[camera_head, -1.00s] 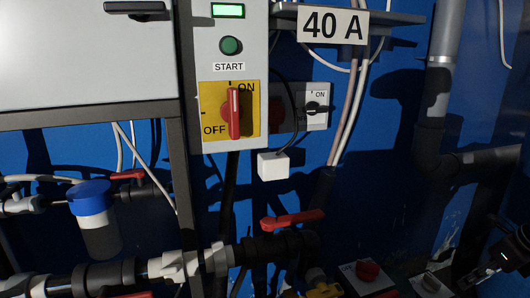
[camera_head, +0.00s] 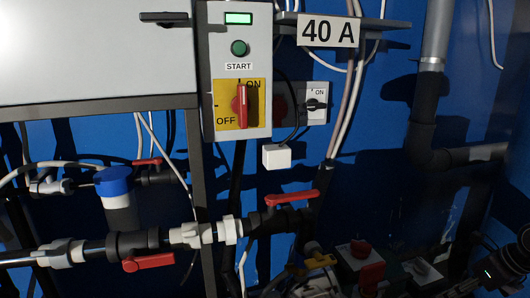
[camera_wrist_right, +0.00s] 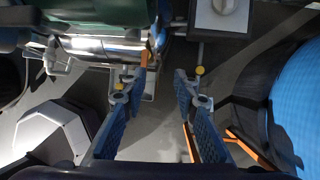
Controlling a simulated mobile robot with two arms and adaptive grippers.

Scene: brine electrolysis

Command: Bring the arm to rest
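My right gripper (camera_wrist_right: 157,80) is open in the right wrist view, with its two blue fingers apart and nothing between them. Part of my right arm (camera_head: 502,268) shows at the lower right corner of the head view, dark and largely cut off by the frame. Its fingertips cannot be made out there. My left gripper and left arm are not in view.
A panel with a red rotary switch (camera_head: 241,106) at ON and a green START button (camera_head: 239,48) stands mid-view. Pipes with red-handled valves (camera_head: 292,198) run below. In the wrist view, a green-and-metal unit (camera_wrist_right: 105,45) and a blue rounded body (camera_wrist_right: 300,105) flank the gripper.

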